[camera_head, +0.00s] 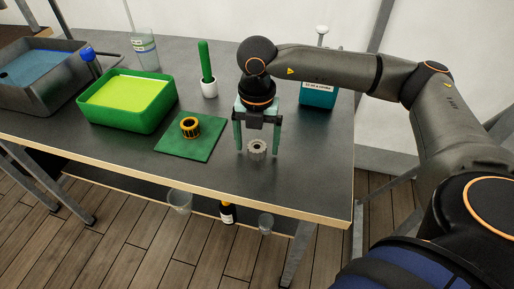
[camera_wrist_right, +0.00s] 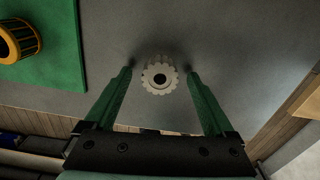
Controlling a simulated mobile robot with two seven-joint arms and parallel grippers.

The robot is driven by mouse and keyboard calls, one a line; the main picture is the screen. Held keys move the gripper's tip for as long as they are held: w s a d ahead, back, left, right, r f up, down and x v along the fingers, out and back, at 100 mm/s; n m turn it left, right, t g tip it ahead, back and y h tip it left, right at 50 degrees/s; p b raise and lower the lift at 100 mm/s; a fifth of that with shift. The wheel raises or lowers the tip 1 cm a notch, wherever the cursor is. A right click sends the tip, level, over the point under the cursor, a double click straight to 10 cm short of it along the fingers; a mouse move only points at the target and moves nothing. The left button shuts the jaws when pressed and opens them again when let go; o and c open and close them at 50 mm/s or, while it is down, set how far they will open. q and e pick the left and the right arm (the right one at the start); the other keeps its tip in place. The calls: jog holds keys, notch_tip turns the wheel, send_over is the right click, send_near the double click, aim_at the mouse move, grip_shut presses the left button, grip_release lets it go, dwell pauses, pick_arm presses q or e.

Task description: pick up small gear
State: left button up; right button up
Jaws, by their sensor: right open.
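A small grey gear (camera_head: 257,150) with a toothed rim and a dark centre hole stands on the dark table near its front edge. My right gripper (camera_head: 256,151) is directly above it, pointing down, with its green fingers open on either side of the gear. In the right wrist view the gear (camera_wrist_right: 159,76) lies between and slightly beyond the two fingertips (camera_wrist_right: 160,72), apart from both. My left gripper is not in view.
An orange and black ring-shaped gear (camera_head: 190,127) sits on a green mat (camera_head: 174,146) left of the gripper.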

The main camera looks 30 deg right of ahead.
grip_shut()
dwell(0.6)
